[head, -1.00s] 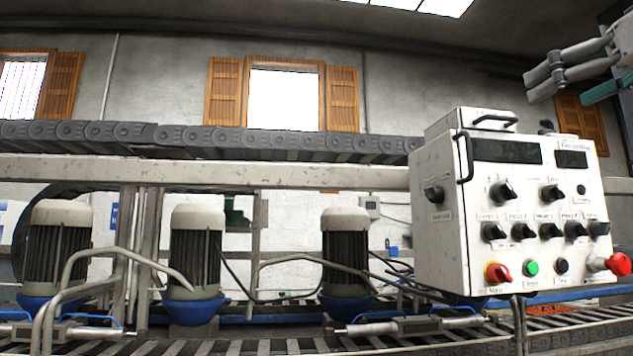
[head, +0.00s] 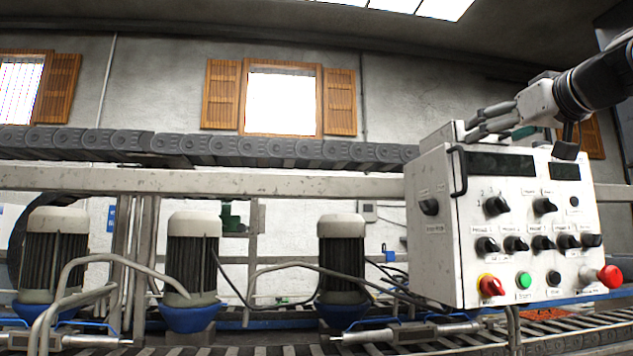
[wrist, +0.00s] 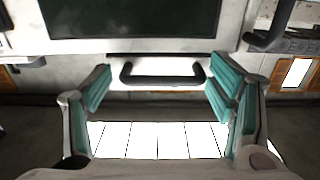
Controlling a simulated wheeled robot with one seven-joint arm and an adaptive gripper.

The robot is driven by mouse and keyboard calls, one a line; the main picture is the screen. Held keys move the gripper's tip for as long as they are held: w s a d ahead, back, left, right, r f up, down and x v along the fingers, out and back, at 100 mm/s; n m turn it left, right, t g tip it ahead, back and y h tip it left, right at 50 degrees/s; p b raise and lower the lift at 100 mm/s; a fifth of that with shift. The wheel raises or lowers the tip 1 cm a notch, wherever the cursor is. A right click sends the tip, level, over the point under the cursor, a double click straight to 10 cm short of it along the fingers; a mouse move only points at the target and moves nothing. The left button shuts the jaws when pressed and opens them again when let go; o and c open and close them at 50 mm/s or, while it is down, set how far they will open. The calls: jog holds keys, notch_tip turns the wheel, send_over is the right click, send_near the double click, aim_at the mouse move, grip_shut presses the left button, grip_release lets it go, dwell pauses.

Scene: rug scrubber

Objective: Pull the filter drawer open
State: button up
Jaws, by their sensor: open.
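The filter drawer (head: 443,134) is a pale raised box on top of the white control box (head: 428,250), at the right in the head view. Its black bar handle (wrist: 163,79) shows in the wrist view, in front of a pale face. My gripper (head: 480,128) is at the top of the control box and covers the handle in the head view. In the wrist view my gripper (wrist: 160,90) is open, with one teal-padded finger on each side of the handle. The handle appears between the fingertips, with gaps at both ends. Whether the drawer is shut is unclear.
A second black handle (head: 458,171) stands out from the box's left front edge. Knobs, a green button (head: 523,280) and a red mushroom button (head: 609,276) cover the front. Several motors (head: 193,262) and a conveyor rail (head: 250,185) lie to the left.

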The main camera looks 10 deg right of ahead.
jog(key=shift+w, duration=0.25)
